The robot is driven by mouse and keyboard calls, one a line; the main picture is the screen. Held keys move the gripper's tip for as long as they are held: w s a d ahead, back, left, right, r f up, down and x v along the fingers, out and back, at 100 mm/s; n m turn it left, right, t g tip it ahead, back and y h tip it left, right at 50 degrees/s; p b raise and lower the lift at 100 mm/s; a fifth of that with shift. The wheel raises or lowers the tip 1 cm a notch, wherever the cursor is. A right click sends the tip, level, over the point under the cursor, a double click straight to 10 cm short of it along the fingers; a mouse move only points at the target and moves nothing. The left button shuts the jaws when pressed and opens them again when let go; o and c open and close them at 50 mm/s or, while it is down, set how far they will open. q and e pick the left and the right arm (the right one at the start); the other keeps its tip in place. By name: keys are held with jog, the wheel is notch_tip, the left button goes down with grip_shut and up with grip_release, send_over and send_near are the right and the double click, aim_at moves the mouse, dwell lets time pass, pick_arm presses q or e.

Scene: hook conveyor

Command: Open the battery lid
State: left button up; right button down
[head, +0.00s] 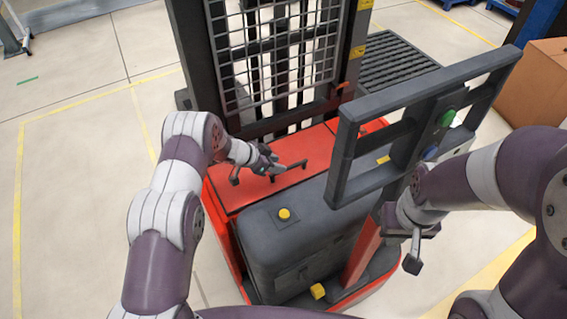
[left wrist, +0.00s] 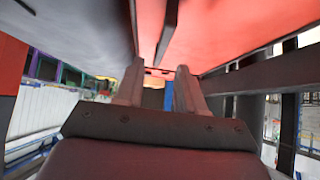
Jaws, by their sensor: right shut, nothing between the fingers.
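The battery lid (head: 300,148) is the red top panel of the truck, lying flat in the head view. It has a dark bar handle (head: 290,168). My left gripper (head: 268,168) is at the left end of the handle, just over the lid. The left wrist view shows its two fingers (left wrist: 156,85) apart with a clear gap between them. A red surface fills the top of that view, with a dark bar (left wrist: 167,32) ahead of the fingers. I cannot tell whether they touch the handle. My right gripper (head: 412,258) is shut and empty, right of the truck's body.
A dark grey housing (head: 290,235) with a yellow button (head: 284,213) adjoins the lid. A grey frame (head: 345,150) rises on the right, near my right arm. The mast with its mesh guard (head: 275,60) stands behind the lid. The floor (head: 75,190) to the left is clear.

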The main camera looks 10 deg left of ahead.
aim_at(288, 167)
pick_arm(q)
jog(key=shift+x, duration=2.15)
grip_shut()
jog(key=shift+r, duration=0.1)
